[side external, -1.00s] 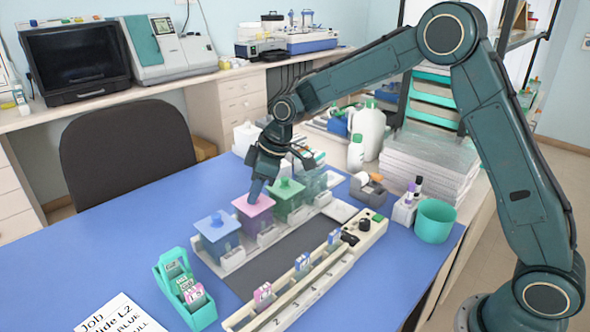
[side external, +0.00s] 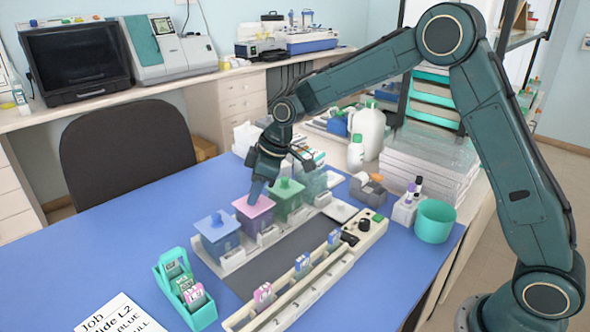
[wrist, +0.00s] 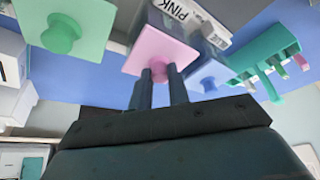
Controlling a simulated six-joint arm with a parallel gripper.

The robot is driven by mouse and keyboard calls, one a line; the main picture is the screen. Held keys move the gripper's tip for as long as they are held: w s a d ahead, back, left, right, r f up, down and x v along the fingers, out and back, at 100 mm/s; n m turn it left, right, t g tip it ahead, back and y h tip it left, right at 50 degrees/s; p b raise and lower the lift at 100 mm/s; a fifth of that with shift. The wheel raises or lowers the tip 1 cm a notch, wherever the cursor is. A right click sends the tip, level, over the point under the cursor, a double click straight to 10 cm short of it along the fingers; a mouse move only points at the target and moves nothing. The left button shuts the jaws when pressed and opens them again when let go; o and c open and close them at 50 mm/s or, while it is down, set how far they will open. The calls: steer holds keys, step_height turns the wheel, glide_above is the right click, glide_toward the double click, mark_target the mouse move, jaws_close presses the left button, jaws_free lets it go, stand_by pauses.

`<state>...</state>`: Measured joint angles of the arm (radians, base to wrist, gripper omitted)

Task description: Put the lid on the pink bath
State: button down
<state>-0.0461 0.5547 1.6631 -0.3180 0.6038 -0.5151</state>
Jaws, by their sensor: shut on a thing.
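The pink lid (side external: 253,206) sits level on top of the bath marked PINK (wrist: 184,20), in the row of baths between the blue-lidded and green-lidded ones. My gripper (side external: 258,190) points down from above and is shut on the lid's knob. In the wrist view, the two fingers of my gripper (wrist: 161,72) close around the knob of the pink lid (wrist: 150,50). The lid covers the bath's opening. I cannot tell whether it is fully seated.
A blue-lidded bath (side external: 217,232) stands to the left and a green-lidded bath (side external: 288,197) to the right, both close. A slide rack rail (side external: 310,282) lies in front. A teal slide holder (side external: 184,290) stands at the left front.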

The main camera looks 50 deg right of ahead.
steer(key=shift+f, duration=0.15)
steer(key=c, duration=1.3)
jaws_free()
steer(key=shift+o, duration=0.2)
steer(key=v, duration=1.4)
